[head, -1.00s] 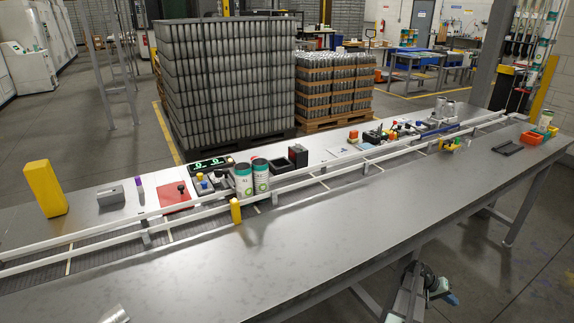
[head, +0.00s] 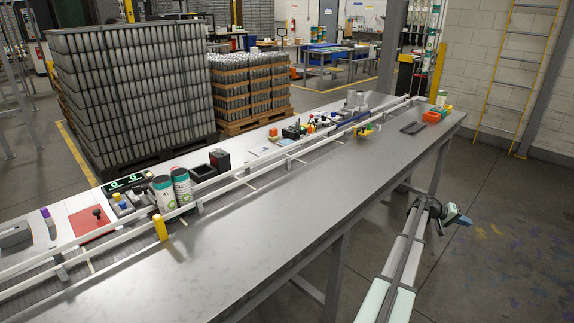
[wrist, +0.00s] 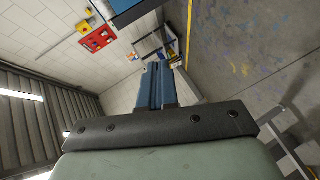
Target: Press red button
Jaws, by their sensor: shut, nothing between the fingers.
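My gripper (head: 459,219) is at the right in the head view, beyond the front edge of the steel table and away from everything on it. Its blue fingers also show in the wrist view (wrist: 155,85), together and empty. A small control panel with yellow and blue buttons (head: 122,203) stands behind the conveyor rail, left of two printed cans (head: 173,192). A red plate (head: 93,226) with a black knob lies left of the panel. Small red parts (head: 273,133) show farther along the table. I cannot tell for sure which part is the red button.
The long steel table (head: 270,210) has a bare front half. White conveyor rails (head: 240,182) run along it, with a yellow post (head: 159,227) at the near rail. Stacked can pallets (head: 130,90) stand behind. Floor space is open at right, with a yellow ladder (head: 515,75) by the wall.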

